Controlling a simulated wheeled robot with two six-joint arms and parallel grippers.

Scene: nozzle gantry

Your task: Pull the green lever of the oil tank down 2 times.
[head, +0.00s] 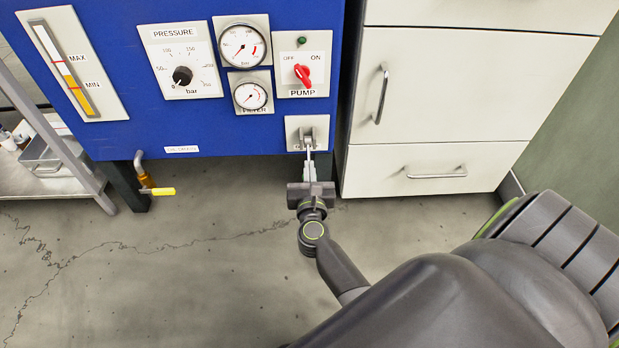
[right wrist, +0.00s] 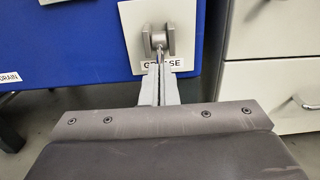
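The oil tank is a blue cabinet (head: 240,128) at the top of the head view. A small grey plate at its lower right holds a metal bracket (head: 307,137) with a lever in it. In the right wrist view the lever's grey rod (right wrist: 159,52) comes down from the bracket between my fingers. My right gripper (head: 311,151) points at the plate from below. Its two fingers (right wrist: 160,68) are nearly together, shut on the lever. The fingers hide the lower lever, and no green shows on it. My left gripper is out of view.
Above the plate are a red pump switch (head: 302,75) and gauges. A yellow-handled drain valve (head: 158,191) hangs at the tank's lower left. A white drawer cabinet (head: 450,100) stands close on the right. A metal cart (head: 60,160) is at left. The floor below is clear.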

